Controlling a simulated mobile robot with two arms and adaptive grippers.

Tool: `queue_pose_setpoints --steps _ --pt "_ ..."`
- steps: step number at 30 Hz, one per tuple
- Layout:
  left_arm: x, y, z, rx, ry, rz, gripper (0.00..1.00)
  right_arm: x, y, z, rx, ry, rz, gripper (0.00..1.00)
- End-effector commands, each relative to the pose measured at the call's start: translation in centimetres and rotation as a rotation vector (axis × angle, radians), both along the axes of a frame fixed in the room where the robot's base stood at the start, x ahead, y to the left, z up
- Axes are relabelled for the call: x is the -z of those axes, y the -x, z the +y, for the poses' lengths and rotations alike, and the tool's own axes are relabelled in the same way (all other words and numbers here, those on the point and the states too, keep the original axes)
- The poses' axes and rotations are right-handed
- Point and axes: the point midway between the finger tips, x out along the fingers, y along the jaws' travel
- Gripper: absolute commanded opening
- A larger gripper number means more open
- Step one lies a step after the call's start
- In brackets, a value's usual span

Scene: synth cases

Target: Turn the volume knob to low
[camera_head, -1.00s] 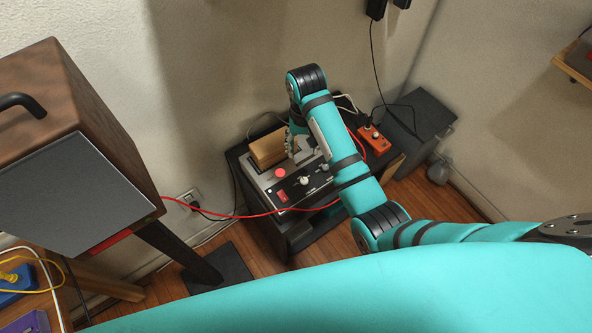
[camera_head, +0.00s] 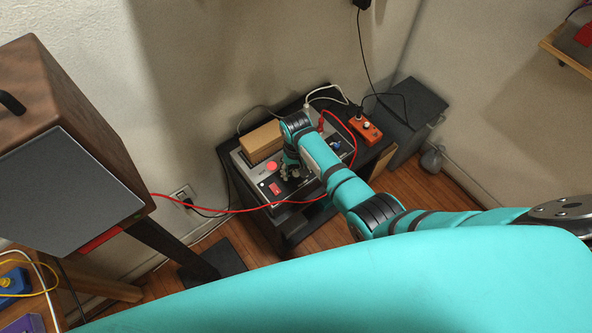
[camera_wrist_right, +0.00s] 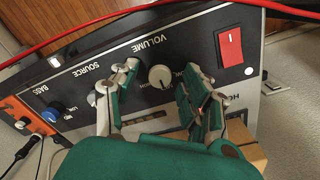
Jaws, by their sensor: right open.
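The volume knob (camera_wrist_right: 159,76) is a round, pale knob on the dark panel of a grey control box (camera_wrist_right: 110,60), under the printed word VOLUME, which reads upside down in the wrist view. My right gripper (camera_wrist_right: 162,70) is open, with its fingers on either side of the knob in the picture. Gaps show between the knob and the fingertips, and I see no contact. I cannot read the knob's setting. My left gripper is not in view.
A red rocker switch (camera_wrist_right: 230,47), a Source knob (camera_wrist_right: 92,98) and a blue Bass knob (camera_wrist_right: 57,108) flank the volume knob. A red cable (camera_head: 240,211) crosses the box's front. A wooden block (camera_head: 262,141), red button (camera_head: 271,165) and orange box (camera_head: 365,128) are close by.

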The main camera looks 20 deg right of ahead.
Motion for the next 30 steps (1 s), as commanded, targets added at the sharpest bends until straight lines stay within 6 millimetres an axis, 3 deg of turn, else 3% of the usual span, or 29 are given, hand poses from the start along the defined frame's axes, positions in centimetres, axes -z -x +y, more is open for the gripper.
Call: queue_pose_setpoints --steps 8,19,30 --pt "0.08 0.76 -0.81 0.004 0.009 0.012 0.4 0.17 -0.01 0.03 0.0 0.0 0.0 0.47" --pt "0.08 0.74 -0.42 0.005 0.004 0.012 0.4 0.16 -0.01 0.03 0.0 0.0 0.0 0.01" --pt "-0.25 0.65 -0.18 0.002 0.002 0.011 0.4 0.07 0.0 0.03 -0.036 0.0 0.0 0.0"
